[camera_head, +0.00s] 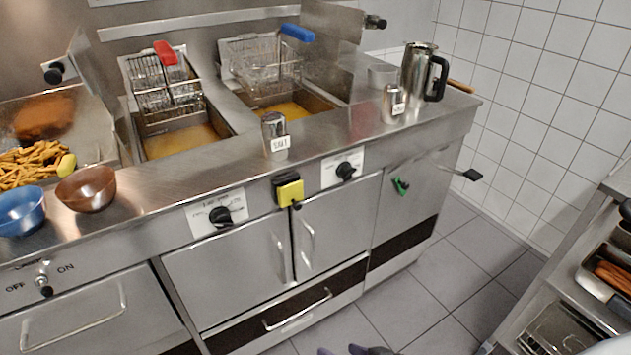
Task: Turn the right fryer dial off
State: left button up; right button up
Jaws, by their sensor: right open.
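The right fryer dial (346,171) is a black knob on a white plate, on the front panel below the right fryer. Its marks are too small to read, so I cannot tell its setting. The left fryer dial (220,216) is a similar black knob on a labelled white plate, further left. Only the tips of my right gripper (342,351) show, dark and apart, at the bottom edge of the head view. It is open, well below the dials and touching neither. My left gripper is not in view.
A yellow and black box (290,192) sits between the dials. A green handle (401,186) is to the right. A metal shaker (275,136) and a steel jug (418,75) stand on the counter. A shelf unit (560,290) stands at right. Tiled floor (420,290) is clear between.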

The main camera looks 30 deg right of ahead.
jog(key=w+d+r+m+t+b, duration=0.3)
jog(key=w+d+r+m, duration=0.2)
jog(key=w+d+m, duration=0.5)
jog(key=m+t+b, duration=0.3)
jog(key=m+t, duration=0.2)
jog(key=m, duration=1.1)
send_near(351, 176)
jog(key=w, duration=0.5)
jog(key=w+a, duration=0.1)
jog(key=w, duration=0.1)
jog(key=shift+w+f+b, duration=0.1)
jog(key=shift+w+b, duration=0.2)
jog(key=shift+b, duration=0.05)
jog(key=shift+w+n, duration=0.3)
jog(key=shift+w, duration=0.3)
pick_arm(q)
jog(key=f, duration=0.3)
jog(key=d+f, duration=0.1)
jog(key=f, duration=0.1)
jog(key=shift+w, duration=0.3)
pick_arm(e)
jog(key=c, duration=1)
